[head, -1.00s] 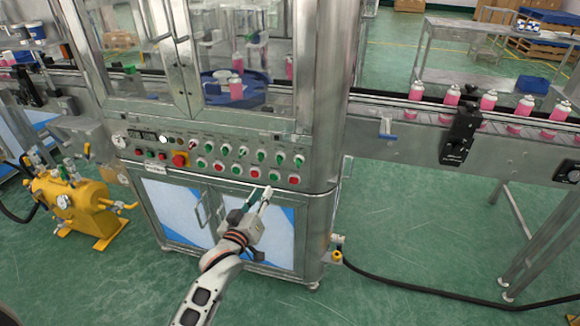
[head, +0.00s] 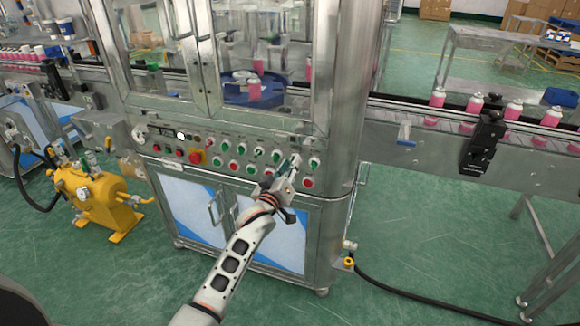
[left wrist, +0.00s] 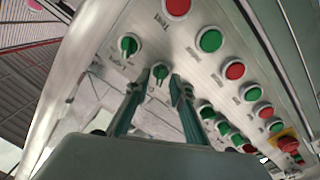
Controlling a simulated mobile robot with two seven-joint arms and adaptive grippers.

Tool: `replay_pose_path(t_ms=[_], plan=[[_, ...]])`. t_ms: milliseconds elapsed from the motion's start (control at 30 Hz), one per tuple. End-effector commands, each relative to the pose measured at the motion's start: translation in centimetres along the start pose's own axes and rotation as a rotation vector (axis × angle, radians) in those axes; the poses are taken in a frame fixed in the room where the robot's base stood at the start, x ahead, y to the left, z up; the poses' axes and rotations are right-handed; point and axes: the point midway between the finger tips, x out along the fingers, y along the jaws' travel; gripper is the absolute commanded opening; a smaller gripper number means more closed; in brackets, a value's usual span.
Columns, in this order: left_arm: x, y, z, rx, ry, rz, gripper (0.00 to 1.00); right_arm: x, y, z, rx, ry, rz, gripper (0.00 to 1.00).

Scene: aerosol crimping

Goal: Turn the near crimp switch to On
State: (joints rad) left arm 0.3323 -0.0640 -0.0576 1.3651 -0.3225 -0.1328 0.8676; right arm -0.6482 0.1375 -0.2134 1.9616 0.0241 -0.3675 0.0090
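The control panel (head: 200,147) on the front of the crimping machine carries rows of green and red controls. A green rotary switch (left wrist: 160,73) sits between my left gripper's fingertips in the left wrist view, second from the panel's end. Another green switch (left wrist: 130,45) is beside it at the end; it also shows in the head view (head: 314,162). My left gripper (head: 293,166) is at the panel, with its fingers apart on either side of the switch (left wrist: 161,83). Contact cannot be told. My right gripper is out of view.
Below the panel are cabinet doors (head: 270,235). Red and green buttons (left wrist: 209,40) line the panel close to my fingers. A conveyor (head: 430,145) with pink cans runs right. A yellow tank (head: 95,200) stands left on the green floor. A black hose (head: 430,295) lies at right.

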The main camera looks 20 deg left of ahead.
Motion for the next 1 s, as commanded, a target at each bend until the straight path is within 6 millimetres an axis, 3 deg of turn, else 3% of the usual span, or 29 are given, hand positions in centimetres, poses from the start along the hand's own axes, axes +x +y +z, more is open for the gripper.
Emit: replay_pose_path(t_ms=[200,300,667,1000], plan=[[0.03,0.0,0.0,0.0,0.0,0.0,0.23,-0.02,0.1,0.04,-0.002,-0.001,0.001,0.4],[0.02,0.0,0.0,0.0,0.0,0.0,0.0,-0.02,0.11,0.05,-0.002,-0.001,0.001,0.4],[0.01,0.02,-0.02,0.014,0.0,0.0,0.0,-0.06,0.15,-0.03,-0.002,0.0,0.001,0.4],[0.01,0.24,-0.15,0.183,0.002,0.001,0.0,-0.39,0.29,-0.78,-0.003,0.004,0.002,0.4]])
